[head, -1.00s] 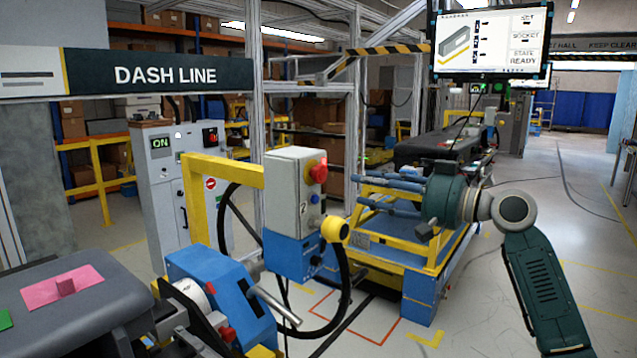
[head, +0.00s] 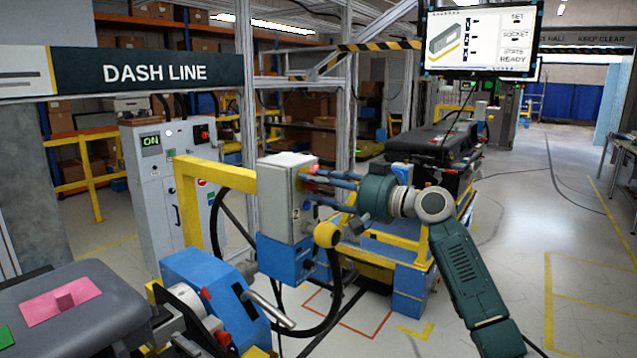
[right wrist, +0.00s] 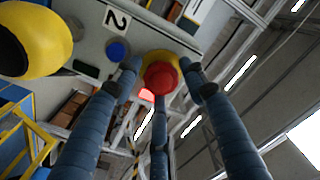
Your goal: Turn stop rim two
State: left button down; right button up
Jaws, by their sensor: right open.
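The red stop button (right wrist: 160,76) sits on a yellow base on a grey control box marked 2. In the head view the box (head: 284,205) stands on a blue and yellow post, and only a bit of red shows at its right edge, behind my fingers. My right gripper (head: 311,184) reaches the box from the right. In the right wrist view its three blue fingers (right wrist: 160,95) are open and spread around the button; I cannot tell whether they touch it. My left gripper is not in view.
A black cable loops below the box. A blue machine (head: 215,290) stands at front left. A yellow-framed blue cart (head: 410,280) is behind my gripper.

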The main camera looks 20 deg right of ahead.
jog(key=c, duration=0.8)
jog(key=shift+c, duration=0.2)
